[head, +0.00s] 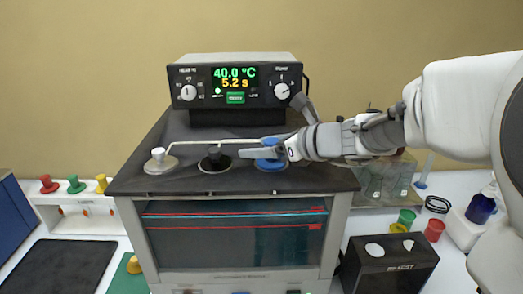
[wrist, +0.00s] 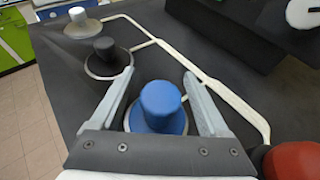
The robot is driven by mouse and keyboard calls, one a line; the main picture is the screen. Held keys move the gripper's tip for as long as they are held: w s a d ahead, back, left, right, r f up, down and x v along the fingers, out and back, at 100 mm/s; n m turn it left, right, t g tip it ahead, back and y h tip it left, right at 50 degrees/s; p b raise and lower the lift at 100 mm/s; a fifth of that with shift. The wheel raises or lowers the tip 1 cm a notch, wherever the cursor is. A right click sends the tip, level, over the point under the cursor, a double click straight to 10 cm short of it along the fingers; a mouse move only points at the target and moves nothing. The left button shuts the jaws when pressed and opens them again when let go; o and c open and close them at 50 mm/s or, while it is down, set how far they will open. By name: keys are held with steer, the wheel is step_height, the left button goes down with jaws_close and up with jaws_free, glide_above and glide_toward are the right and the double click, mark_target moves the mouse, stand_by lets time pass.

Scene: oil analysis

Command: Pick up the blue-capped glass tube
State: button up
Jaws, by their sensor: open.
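The blue cap (wrist: 162,104) stands upright on its wide blue disc in the black top of the bath machine. It also shows in the head view (head: 270,164), partly covered by my gripper. Any glass below the cap is hidden in the machine. My gripper (wrist: 158,75) is open, with one finger on each side of the blue cap. I cannot tell whether either finger touches it. In the head view my gripper (head: 258,152) reaches in from the right, low over the machine top.
A black cap (head: 214,158) and a white cap (head: 160,160) stand left of the blue one, beside a pale raised line. A control box (head: 236,82) reading 40.0 °C stands behind. A red round object (wrist: 293,161) is at the wrist view's lower right.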

jaws_close()
stand_by(0.3)
stand_by(1.1)
